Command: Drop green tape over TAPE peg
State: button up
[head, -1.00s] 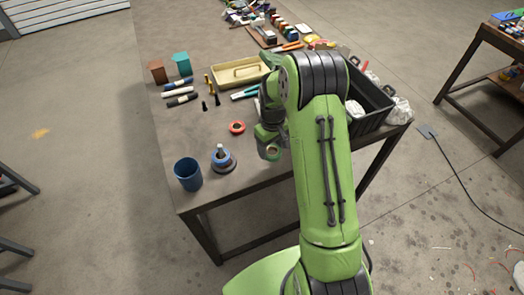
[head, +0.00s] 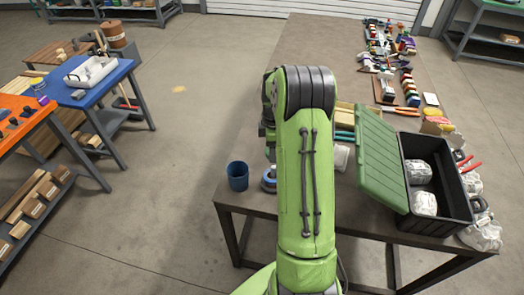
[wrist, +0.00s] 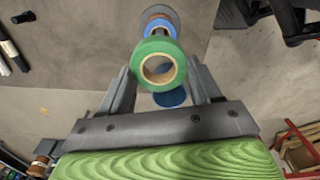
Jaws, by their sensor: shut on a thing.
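The green tape (wrist: 140,60) is a roll with a pale inner core. It sits between the fingertips of my gripper (wrist: 160,74), which is shut on it in the wrist view. Just beyond it in that view is a blue roll (wrist: 158,27) with a grey round base (wrist: 172,12) behind it. This looks like the peg stand, its post largely hidden by the tape. In the head view the blue roll (head: 268,181) shows partly beside my arm, which hides my gripper and the green tape. I cannot tell the height gap between tape and peg.
A dark blue cup (head: 238,175) stands left of the blue roll, near the table edge. A black crate (head: 440,205) with a green lid (head: 375,165) is on the right. Dark markers (wrist: 12,45) lie at the wrist view's left.

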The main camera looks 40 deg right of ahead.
jog(key=shift+w+a+f+b, duration=0.1)
jog(key=shift+a+f+b, duration=0.05)
jog(key=shift+f+b, duration=1.85)
jog(key=shift+f, duration=0.5)
jog(key=shift+f, duration=0.4)
jog(key=o, duration=1)
notch_tip(320, 180, up, 16)
jog(key=p, duration=0.2)
